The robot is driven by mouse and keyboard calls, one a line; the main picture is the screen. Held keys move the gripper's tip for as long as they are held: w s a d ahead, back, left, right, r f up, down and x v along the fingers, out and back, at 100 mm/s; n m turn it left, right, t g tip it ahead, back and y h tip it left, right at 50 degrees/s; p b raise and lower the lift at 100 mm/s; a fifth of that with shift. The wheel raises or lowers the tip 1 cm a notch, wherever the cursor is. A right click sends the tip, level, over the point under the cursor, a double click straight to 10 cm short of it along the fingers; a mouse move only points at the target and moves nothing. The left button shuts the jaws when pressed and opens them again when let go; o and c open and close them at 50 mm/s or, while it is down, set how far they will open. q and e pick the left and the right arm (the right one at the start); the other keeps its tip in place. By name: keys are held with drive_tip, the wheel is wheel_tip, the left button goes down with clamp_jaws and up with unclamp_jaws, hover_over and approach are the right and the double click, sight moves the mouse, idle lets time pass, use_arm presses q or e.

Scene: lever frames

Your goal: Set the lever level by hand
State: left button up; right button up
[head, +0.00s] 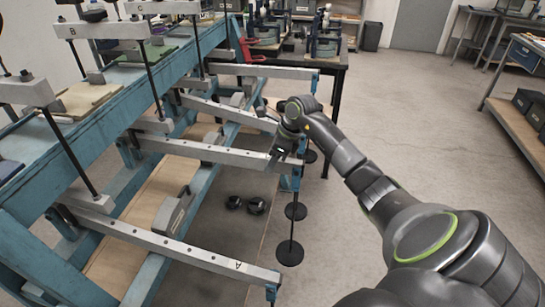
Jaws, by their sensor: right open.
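A blue lever frame (95,118) runs along the left, with several grey lever bars sticking out to the right. The nearest lever (165,247) carries the letter A near its outer end. The second lever (205,152) ends by my right gripper (277,157). The gripper is open, at or just above that lever's outer end. It hides part of the end, and I cannot tell whether it touches. A third lever (225,113) lies behind it. Whether each bar is exactly level is hard to tell from this angle. My left gripper is not in view.
Black disc weights hang on rods at the lever ends, one in front (290,252) and another behind it (296,211). Two small black objects (246,205) lie under the levers. A dark table (340,65) stands behind. The floor at right is clear up to a shelf (520,125).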

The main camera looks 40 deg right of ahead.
clamp_jaws()
idle(0.3)
drive_tip(key=shift+r+b, duration=0.3)
drive_tip(key=shift+r, duration=0.55)
unclamp_jaws()
drive_tip(key=b+v, duration=0.3)
drive_tip(key=v, duration=1.4)
drive_tip(key=shift+w+a+r, duration=0.15)
drive_tip(key=shift+a+r, duration=0.05)
drive_tip(key=shift+r, duration=0.1)
